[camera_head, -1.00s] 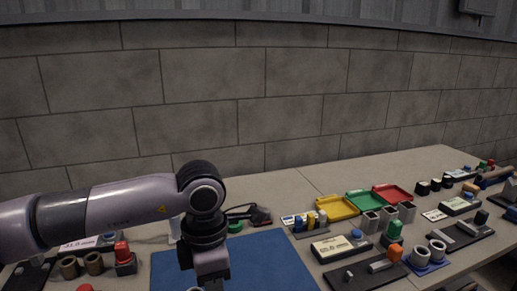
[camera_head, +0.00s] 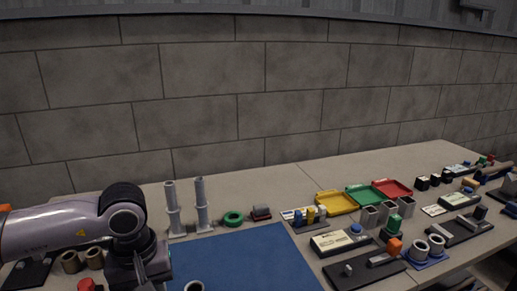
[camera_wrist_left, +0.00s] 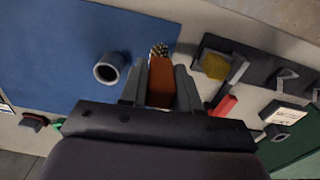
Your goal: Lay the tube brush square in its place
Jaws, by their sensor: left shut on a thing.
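My left gripper (camera_wrist_left: 160,88) is shut on an orange-brown block, which looks like the handle of the tube brush (camera_wrist_left: 160,80). A speckled, bristly end of it shows just beyond the fingertips in the left wrist view. The brush is over or near the edge of the blue mat (camera_wrist_left: 60,45). In the head view the left wrist is at the bottom left, beside the mat (camera_head: 240,262); the fingertips and brush are hidden there. I cannot tell which spot is the brush's place. My right gripper is not in view.
A grey hollow cup (camera_wrist_left: 110,68) stands on the mat. A dark plate (camera_wrist_left: 255,68) with a yellow block and a red-ended part lies beside the gripper. Two grey posts (camera_head: 202,205) and a green ring (camera_head: 233,218) stand behind the mat. Most of the mat is clear.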

